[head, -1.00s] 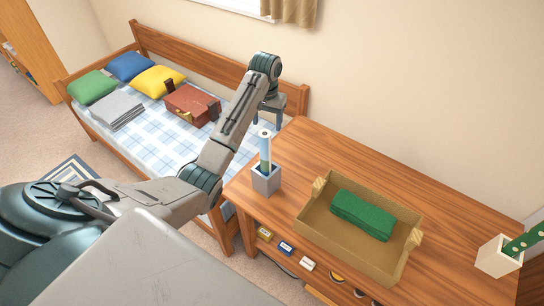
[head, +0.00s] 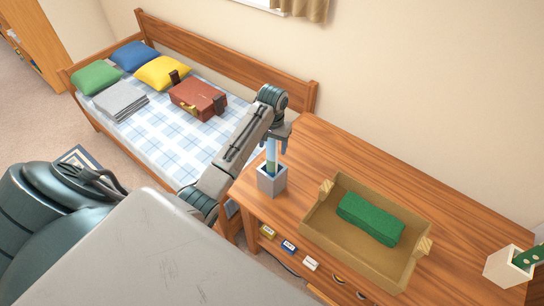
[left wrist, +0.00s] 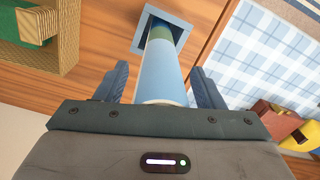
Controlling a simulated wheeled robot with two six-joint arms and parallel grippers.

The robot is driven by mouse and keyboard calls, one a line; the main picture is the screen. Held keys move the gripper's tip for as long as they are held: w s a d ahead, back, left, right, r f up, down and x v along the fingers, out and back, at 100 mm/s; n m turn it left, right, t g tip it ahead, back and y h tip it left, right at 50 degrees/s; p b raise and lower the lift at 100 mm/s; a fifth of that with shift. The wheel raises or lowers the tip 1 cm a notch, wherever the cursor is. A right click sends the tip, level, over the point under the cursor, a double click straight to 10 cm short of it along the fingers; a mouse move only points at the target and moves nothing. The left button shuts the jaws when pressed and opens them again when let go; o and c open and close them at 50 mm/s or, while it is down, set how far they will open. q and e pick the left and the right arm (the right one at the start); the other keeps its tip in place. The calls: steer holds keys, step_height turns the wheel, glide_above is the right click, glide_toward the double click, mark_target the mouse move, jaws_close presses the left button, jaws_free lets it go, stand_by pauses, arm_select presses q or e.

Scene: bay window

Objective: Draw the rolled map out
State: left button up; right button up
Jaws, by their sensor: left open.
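The rolled map (head: 271,158) is a pale blue tube with a green band low down. It stands upright in a square grey holder (head: 272,182) at the left end of the wooden desk. My left gripper (head: 277,137) is over its top from above. In the left wrist view the map (left wrist: 163,75) runs between the two spread fingers of the open gripper (left wrist: 160,70), with a gap visible on each side. The holder's rim (left wrist: 178,22) shows beyond them. The map's bottom is hidden in the holder. My right gripper is out of view.
A cardboard tray (head: 325,238) with a green folded cloth (head: 370,219) sits right of the holder on the desk (head: 330,145). A white box (head: 507,268) with a green dotted item stands at far right. The bed (head: 160,132) with a brown case (head: 198,101) lies behind left.

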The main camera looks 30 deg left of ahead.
arm_select(q)
steer(key=c, duration=0.9)
steer(key=shift+c, duration=0.8)
step_height(320, 180, up, 4)
steer(key=shift+f, duration=0.25)
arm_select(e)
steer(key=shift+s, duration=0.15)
arm_select(q)
steer(key=shift+r, duration=0.1)
steer(key=shift+r, duration=1.6)
steer(key=shift+w+a, duration=0.1)
steer(key=shift+w, duration=0.05)
